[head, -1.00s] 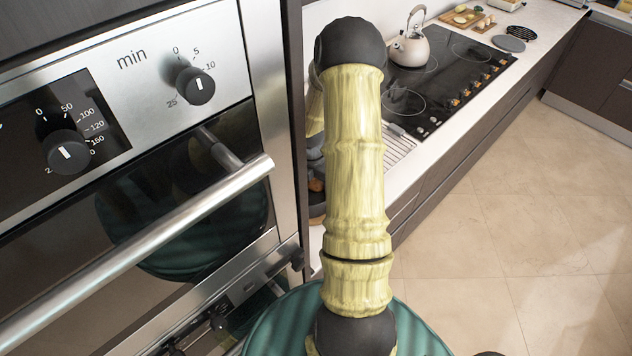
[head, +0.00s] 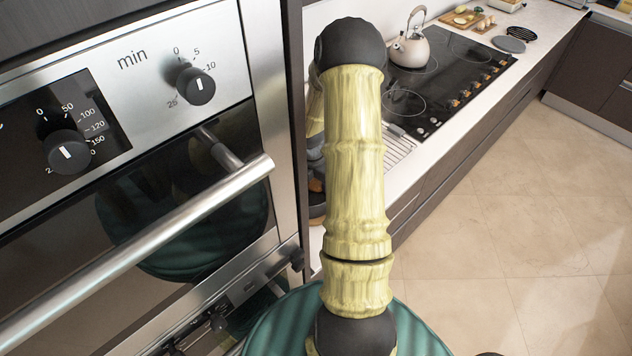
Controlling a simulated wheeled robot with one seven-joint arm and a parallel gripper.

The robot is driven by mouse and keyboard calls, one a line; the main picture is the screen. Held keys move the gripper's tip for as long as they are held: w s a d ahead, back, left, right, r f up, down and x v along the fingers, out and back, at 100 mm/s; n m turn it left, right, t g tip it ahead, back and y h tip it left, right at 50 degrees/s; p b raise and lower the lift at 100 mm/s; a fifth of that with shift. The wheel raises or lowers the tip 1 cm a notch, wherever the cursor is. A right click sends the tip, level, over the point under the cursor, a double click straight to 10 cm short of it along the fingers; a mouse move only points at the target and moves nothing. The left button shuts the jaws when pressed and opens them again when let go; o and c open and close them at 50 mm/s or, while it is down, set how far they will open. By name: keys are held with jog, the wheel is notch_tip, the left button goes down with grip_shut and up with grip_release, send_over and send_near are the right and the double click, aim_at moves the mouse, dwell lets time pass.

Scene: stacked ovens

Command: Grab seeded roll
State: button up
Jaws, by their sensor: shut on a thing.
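A narrow strip of my lower arm shows between the oven column and the nearer link. My gripper's fingertips are hidden behind that link. Just below the strip, a small brown thing (head: 316,186) shows by the counter. It may be a bread roll, but too little shows to tell whether it is the seeded one or whether my gripper touches it.
The oven (head: 215,115) with its long bar handle (head: 140,250) stands close at left. The counter holds a black cooktop (head: 455,75), a kettle (head: 408,50), a wire rack (head: 398,148) and a board with food (head: 462,18). The tiled floor (head: 510,230) at right is clear.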

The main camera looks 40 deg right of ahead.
notch_tip(320, 180, up, 10)
jog(key=shift+f, duration=0.1)
dwell(0.9)
